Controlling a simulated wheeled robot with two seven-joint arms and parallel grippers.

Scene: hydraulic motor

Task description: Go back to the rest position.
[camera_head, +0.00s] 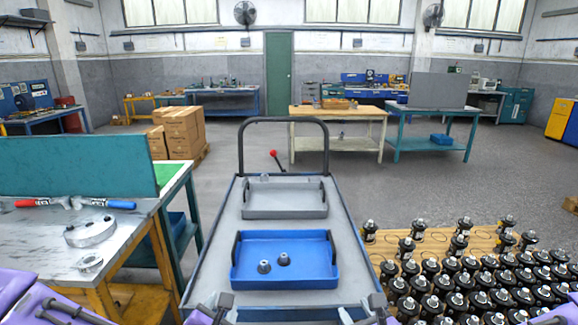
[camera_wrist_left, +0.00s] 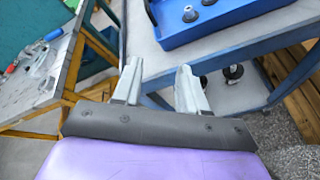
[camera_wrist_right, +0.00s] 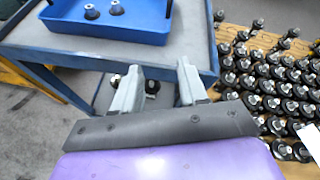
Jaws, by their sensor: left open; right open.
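My left gripper (camera_head: 212,307) shows at the bottom edge of the head view, near the cart's front left corner. In the left wrist view its two fingers (camera_wrist_left: 158,80) stand apart with nothing between them. My right gripper (camera_head: 362,309) is at the bottom edge by the cart's front right corner. Its fingers (camera_wrist_right: 157,80) are also apart and empty in the right wrist view. Both grippers are in front of the cart (camera_head: 208,262), clear of the blue tray (camera_head: 308,272). Two small dark parts (camera_head: 264,267) stand in that tray.
A grey tray (camera_head: 285,212) lies behind the blue one on the cart. At left, a workbench (camera_head: 125,232) holds red- and blue-handled tools and metal rings. At right, a wooden pallet (camera_head: 388,248) carries many black motors (camera_head: 430,268). Open floor lies behind the pallet.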

